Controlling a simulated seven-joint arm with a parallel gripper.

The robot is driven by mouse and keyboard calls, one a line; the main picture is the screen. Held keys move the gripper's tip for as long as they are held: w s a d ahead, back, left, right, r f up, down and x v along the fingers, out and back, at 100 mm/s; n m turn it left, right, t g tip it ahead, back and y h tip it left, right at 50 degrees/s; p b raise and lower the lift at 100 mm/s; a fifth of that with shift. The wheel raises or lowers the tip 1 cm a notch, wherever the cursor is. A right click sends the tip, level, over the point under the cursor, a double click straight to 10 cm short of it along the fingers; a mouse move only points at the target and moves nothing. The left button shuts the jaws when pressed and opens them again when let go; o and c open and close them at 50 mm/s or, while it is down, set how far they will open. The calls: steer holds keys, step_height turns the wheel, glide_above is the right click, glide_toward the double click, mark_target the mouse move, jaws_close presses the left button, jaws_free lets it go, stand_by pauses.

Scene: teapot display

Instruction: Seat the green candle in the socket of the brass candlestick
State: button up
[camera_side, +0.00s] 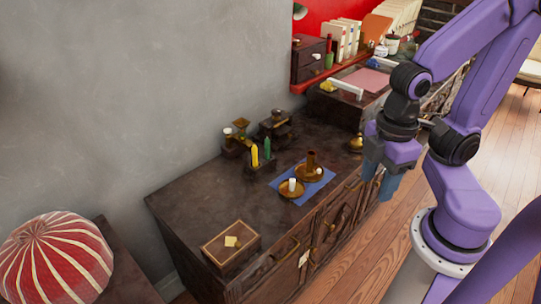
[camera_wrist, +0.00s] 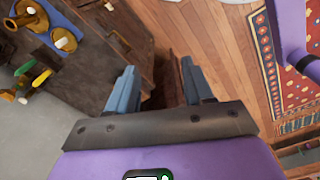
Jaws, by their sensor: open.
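Nearer the front, a brass candlestick with a tall brown tube (camera_side: 311,160) stands on a blue cloth. A second low brass dish (camera_side: 288,193) with a white stub stands beside it. I cannot tell which is the task's candlestick, nor see into its socket. My gripper (camera_side: 377,187) is open and empty, right of the cloth, off the cabinet's front edge and apart from the candles.
Dark metal and brass pieces (camera_side: 274,128) crowd around the candles at the back. A wooden box (camera_side: 231,244) sits at the cabinet's near left end. The cabinet top (camera_side: 205,197) left of the cloth is clear. A grey wall rises behind.

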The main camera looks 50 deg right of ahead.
steer(key=w+a+m, duration=0.3)
steer(key=w+a, duration=0.1)
steer(key=w, duration=0.7)
steer(key=m+t, duration=0.4)
steer(key=m, duration=0.6)
glide_above(266, 148)
steer(key=s, duration=0.5)
step_height(266, 148, down, 12)
steer(key=shift+h, duration=0.3)
steer(key=shift+d+x, duration=0.15)
steer(key=shift+x, duration=4.25)
steer(key=shift+d+x, duration=0.2)
steer(key=shift+x, duration=4.2)
steer(key=shift+s, duration=0.1)
jaws_close()
